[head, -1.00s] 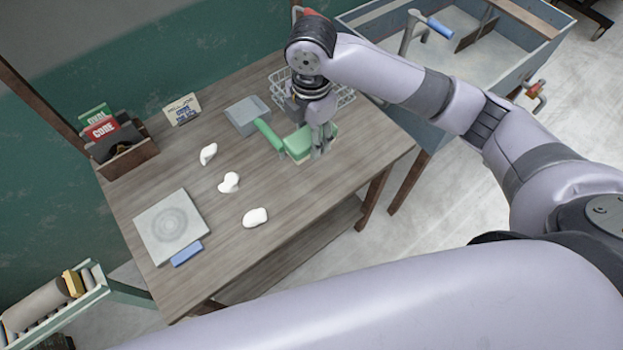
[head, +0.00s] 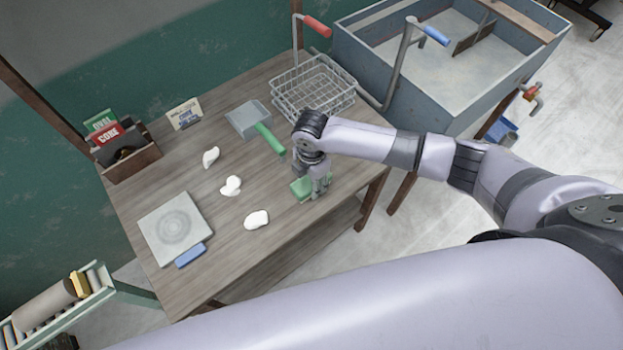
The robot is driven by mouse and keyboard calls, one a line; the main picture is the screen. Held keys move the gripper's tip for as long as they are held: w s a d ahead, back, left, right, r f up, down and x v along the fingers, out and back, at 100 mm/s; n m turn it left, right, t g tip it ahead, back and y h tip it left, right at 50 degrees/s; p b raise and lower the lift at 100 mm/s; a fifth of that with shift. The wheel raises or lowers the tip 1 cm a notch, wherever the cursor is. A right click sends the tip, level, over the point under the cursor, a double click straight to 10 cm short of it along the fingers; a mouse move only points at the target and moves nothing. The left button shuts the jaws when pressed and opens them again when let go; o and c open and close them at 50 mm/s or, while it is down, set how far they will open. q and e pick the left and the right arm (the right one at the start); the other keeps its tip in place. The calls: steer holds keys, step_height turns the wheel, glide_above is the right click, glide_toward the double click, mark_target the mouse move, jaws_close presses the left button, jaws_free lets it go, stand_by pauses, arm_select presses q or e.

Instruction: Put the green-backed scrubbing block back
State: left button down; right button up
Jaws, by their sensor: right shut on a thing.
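The green-backed scrubbing block (head: 301,189) is at the right part of the wooden table, near its front edge. My right gripper (head: 319,190) points down and is shut on the block, partly covering it. I cannot tell whether the block touches the tabletop or is a little above it. The wire basket (head: 291,94) stands at the table's back right corner and looks empty. My left gripper is not in view.
A grey dustpan (head: 247,118) with a green handle (head: 270,138) lies behind my gripper. Several white clay scraps (head: 257,220) lie left of it. A grey slab (head: 168,229) with a blue block (head: 190,256) is at left front. A sink (head: 440,75) stands right.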

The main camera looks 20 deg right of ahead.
steer(key=shift+f, duration=0.15)
steer(key=o, duration=1)
step_height(320, 180, up, 12)
steer(key=shift+r+b, duration=0.15)
steer(key=shift+b, duration=0.6)
steer(key=shift+a, duration=0.1)
